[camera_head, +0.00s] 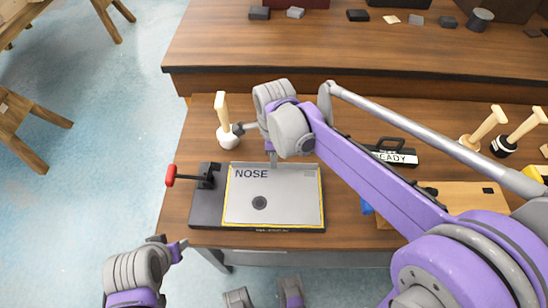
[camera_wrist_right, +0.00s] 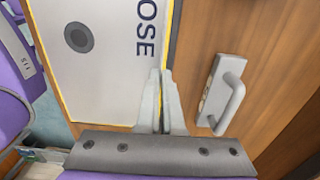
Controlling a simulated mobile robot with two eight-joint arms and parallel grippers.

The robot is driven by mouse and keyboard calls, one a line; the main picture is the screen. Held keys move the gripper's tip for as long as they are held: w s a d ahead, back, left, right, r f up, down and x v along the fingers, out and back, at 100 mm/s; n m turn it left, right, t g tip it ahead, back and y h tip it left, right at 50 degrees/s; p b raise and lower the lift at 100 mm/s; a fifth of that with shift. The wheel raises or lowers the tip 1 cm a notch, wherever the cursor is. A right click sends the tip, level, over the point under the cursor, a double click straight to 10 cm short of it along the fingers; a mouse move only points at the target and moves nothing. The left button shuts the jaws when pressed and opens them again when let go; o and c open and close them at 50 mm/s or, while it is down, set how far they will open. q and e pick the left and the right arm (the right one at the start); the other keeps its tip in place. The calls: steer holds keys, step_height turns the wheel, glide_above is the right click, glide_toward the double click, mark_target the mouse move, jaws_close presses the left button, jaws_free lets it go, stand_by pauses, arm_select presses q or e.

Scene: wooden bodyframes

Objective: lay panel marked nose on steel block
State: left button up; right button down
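The light grey panel marked NOSE (camera_head: 285,200) lies flat on the dark steel block (camera_head: 207,211), inside a yellow outline. It has a dark round spot, and I cannot tell whether a small gap is left under it. A lever with a red handle (camera_head: 171,175) is at the block's left. My right gripper (camera_head: 272,160) is at the panel's far edge. In the right wrist view its fingers (camera_wrist_right: 160,95) are almost together, with the edge of the panel (camera_wrist_right: 105,70) running in between them. My left gripper (camera_head: 180,246) is empty near the table's front left corner; its fingers are unclear.
A wooden-handled mallet (camera_head: 224,125) stands behind the block. More wooden-handled tools (camera_head: 485,127) are at the far right. A raised shelf (camera_head: 370,55) runs along the back.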

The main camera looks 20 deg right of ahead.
steer(key=c, duration=1)
jaws_free()
steer(key=shift+o, duration=0.4)
steer(key=o, duration=0.5)
steer(key=shift+r+p, duration=2.55)
steer(key=shift+r, duration=1)
